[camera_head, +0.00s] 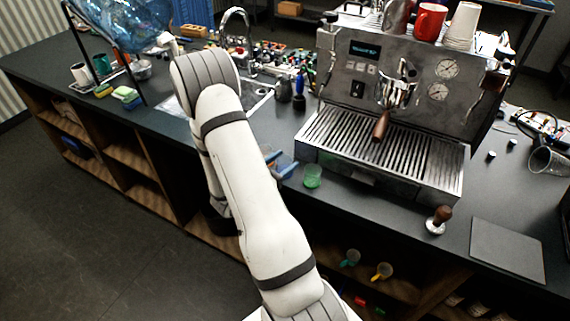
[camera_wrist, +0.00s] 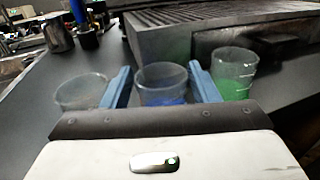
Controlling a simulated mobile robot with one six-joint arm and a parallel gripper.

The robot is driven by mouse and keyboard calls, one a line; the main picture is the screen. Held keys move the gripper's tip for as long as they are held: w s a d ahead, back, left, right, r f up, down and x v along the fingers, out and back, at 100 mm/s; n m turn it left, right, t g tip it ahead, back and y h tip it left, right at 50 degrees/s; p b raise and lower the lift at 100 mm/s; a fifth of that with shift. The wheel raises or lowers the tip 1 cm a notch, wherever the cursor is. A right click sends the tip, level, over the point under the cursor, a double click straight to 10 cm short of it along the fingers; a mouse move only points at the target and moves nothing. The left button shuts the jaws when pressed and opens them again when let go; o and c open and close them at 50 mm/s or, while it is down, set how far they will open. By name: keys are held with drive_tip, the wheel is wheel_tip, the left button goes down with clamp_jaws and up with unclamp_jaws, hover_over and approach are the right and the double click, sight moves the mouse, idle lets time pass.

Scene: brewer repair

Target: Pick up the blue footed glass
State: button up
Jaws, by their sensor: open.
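The blue footed glass (camera_wrist: 162,78) stands upright on the dark counter in the wrist view. It is clear with blue low down, and its foot is hidden behind my gripper body. My gripper (camera_wrist: 159,68) is open, with one blue finger on each side of this glass. The gaps are narrow, and I cannot tell whether either finger touches it. In the head view my gripper (camera_head: 281,162) is low at the counter, left of the green glass (camera_head: 312,177), and the blue glass is mostly hidden there.
The green glass (camera_wrist: 235,72) stands just right of my right finger. A clear glass (camera_wrist: 80,91) stands just left of my left finger. The espresso machine (camera_head: 390,110) is close behind. A tamper (camera_head: 438,219) and dark mat (camera_head: 507,249) lie to the right.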

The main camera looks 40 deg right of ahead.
drive_tip(key=shift+w+d, duration=0.1)
drive_tip(key=shift+d, duration=0.6)
drive_tip(key=shift+c, duration=0.4)
drive_tip(key=c, duration=0.7)
drive_tip(key=shift+r, duration=0.1)
